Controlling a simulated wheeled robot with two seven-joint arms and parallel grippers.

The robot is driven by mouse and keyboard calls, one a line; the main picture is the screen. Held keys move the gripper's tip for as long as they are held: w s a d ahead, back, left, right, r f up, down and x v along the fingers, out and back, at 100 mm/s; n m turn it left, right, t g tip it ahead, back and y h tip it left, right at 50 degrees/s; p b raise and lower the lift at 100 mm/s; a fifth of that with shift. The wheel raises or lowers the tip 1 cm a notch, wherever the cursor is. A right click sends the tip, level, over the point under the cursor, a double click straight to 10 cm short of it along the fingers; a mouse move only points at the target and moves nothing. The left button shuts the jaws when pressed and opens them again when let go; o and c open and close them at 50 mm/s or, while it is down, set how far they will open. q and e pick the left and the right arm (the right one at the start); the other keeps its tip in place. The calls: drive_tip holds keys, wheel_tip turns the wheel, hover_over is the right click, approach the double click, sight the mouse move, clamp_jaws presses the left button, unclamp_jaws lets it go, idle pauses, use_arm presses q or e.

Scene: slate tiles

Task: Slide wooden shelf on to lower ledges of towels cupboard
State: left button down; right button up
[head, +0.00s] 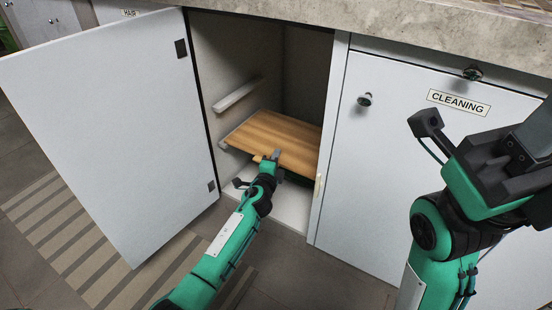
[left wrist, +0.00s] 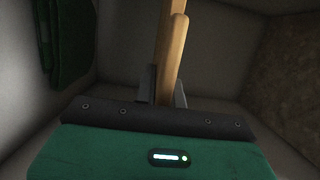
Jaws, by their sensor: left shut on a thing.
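The wooden shelf (head: 272,130) is inside the open cupboard (head: 308,70), roughly level in the head view. My left gripper (head: 274,158) is shut on its front edge. The left wrist view shows the shelf edge-on (left wrist: 170,45) between the fingers (left wrist: 164,88). An upper ledge (head: 237,94) on the left inner wall is bare, above the shelf. The end of a lower ledge (head: 224,146) shows by the shelf's left edge; whether the shelf rests on it I cannot tell. The right-side ledges are hidden. My right arm is at the right; its fingers cannot be made out.
The cupboard door (head: 110,120) stands wide open to the left. A closed door labelled CLEANING (head: 400,170) is to the right, under a stone worktop (head: 400,35). Green cloth, probably towels (left wrist: 68,45), shows in the left wrist view. The cupboard floor (head: 280,205) is bare at the front.

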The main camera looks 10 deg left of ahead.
use_arm(q)
drive_tip(key=c, duration=1.4)
unclamp_jaws()
drive_tip(key=shift+f, duration=0.15)
